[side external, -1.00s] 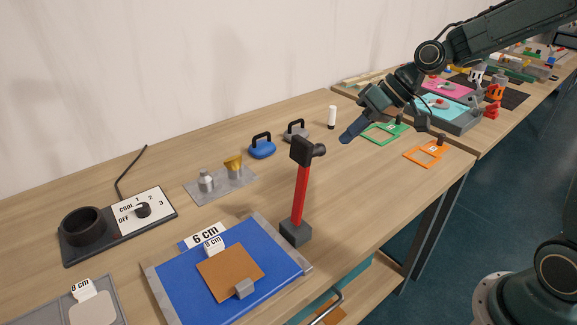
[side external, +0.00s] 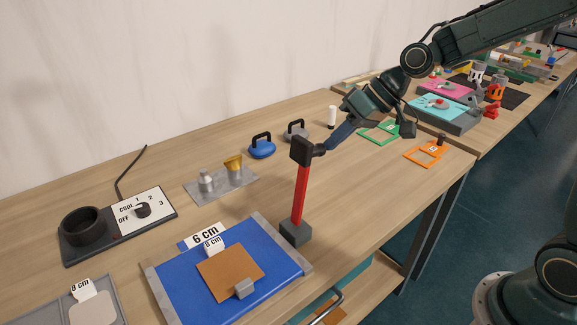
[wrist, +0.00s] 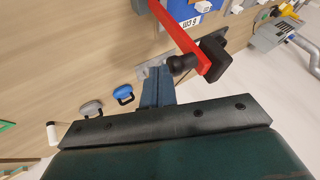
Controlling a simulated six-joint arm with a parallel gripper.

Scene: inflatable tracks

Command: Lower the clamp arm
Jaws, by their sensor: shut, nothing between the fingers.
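The clamp arm (side external: 300,196) is a red bar standing upright on a dark grey base block (side external: 295,232), beside the right corner of the blue board (side external: 210,290). Its top carries a black head (side external: 302,150) with a round knob facing right. The wrist view shows the red bar (wrist: 182,38) and the black head (wrist: 216,58). My gripper (side external: 328,147) is shut and empty, its tips right at the knob in the side view. In the wrist view the shut fingers (wrist: 158,72) are just beside the knob. I cannot tell whether they touch.
A brown square (side external: 222,272) lies on the blue board. Blue (side external: 262,149) and grey (side external: 296,131) handled weights and a white cylinder (side external: 332,117) stand behind. A heater with a dial (side external: 142,211) is at the left. Green (side external: 380,134) and orange (side external: 424,155) frames lie at the right.

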